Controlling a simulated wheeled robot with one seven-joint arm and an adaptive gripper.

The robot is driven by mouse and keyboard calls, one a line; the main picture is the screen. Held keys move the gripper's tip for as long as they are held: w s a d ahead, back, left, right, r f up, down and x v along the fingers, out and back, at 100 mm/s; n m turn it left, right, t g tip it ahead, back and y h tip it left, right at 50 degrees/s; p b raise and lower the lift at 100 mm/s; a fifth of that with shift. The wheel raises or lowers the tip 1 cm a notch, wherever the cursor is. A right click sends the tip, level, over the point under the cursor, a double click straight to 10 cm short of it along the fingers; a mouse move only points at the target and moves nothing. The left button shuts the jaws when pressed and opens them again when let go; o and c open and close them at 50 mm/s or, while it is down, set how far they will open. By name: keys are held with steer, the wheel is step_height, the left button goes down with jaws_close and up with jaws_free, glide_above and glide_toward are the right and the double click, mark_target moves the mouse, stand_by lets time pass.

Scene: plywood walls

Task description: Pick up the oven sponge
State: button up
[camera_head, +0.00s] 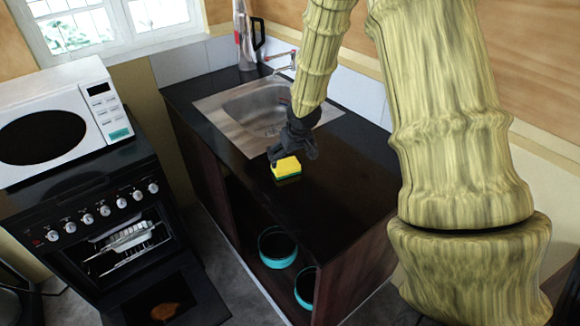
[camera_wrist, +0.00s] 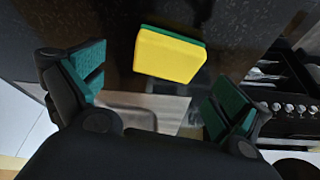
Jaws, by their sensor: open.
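The sponge (camera_head: 286,168) is a yellow block with a green layer, lying on the black countertop (camera_head: 335,180) in front of the sink. In the wrist view the sponge (camera_wrist: 170,54) shows its yellow side, with green along the upper edge. My gripper (camera_head: 290,158) is close by the sponge in the head view and partly overlaps its upper edge there. In the wrist view my gripper (camera_wrist: 158,95) is open, with its teal-padded fingers well apart. The sponge appears beyond and between them, and nothing is held. I cannot tell the exact height of the fingertips above the counter.
A metal sink (camera_head: 258,108) with a tap is set into the counter behind the gripper. A kettle-like jug (camera_head: 246,40) stands at the back. An oven (camera_head: 125,235) with its door open and a microwave (camera_head: 60,120) are at left. Teal pots (camera_head: 277,247) sit below the counter.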

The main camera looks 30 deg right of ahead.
mark_target(286, 164)
steer(key=shift+a+f, duration=0.4)
steer(key=shift+a, duration=0.1)
steer(key=x, duration=0.2)
steer(key=w+p+x, duration=0.1)
steer(key=x, duration=0.2)
steer(key=shift+r, duration=0.1)
steer(key=shift+s+a+r, duration=0.25)
steer(key=shift+s+r, duration=0.15)
steer(key=shift+s, duration=0.15)
steer(key=shift+w+d+f, duration=0.25)
steer(key=shift+d+f, duration=0.1)
steer(key=shift+f, duration=0.1)
steer(key=c, duration=0.8)
steer(key=shift+s+r, duration=0.1)
steer(key=shift+s, duration=0.05)
